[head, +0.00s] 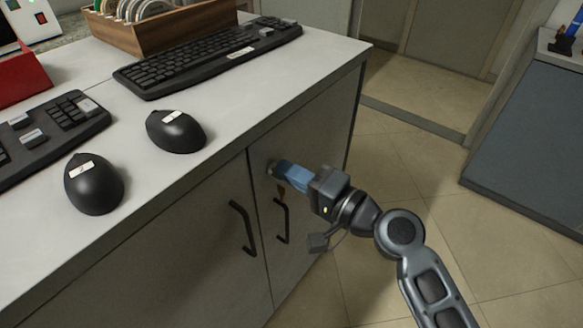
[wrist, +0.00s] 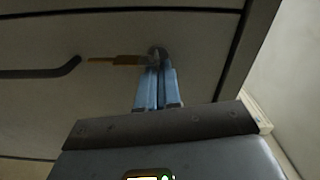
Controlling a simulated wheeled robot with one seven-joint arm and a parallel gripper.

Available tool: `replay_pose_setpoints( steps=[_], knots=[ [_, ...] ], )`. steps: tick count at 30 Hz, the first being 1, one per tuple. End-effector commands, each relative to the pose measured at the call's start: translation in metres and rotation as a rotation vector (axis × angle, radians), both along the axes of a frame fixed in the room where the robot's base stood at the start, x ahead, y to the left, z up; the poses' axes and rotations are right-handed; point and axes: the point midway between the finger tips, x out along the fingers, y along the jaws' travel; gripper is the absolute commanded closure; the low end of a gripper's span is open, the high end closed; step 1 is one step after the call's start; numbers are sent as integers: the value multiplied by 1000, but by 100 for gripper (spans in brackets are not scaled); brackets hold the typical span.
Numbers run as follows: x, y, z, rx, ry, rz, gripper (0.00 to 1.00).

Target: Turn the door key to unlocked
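The door key (wrist: 157,52) sits in the lock near the top of a grey cabinet door (wrist: 110,35). An orange-brown tag (wrist: 112,60) extends left from it in the wrist view; in the head view the tag (head: 281,189) hangs below my fingers. My gripper (head: 277,169) is at the lock, its two blue fingers close together on the key; it also shows in the wrist view (wrist: 159,70). The fingertips cover part of the key, so its exact angle is hard to tell.
Black door handles (head: 243,226) (head: 282,220) stick out from the cabinet front. Keyboards (head: 210,57), black mice (head: 176,131) and a wooden rack (head: 160,30) stand on the white cabinet top (head: 225,105). Tiled floor (head: 400,180) is clear to the right, up to a blue-grey cabinet (head: 530,140).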

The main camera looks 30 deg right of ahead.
Motion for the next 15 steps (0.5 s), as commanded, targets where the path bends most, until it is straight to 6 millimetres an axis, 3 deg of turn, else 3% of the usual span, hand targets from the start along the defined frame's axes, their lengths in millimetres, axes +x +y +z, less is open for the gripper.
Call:
replay_pose_setpoints(
  steps=[15],
  knots=[
    [2,-1,1,187,54,-3,100]
  ],
)
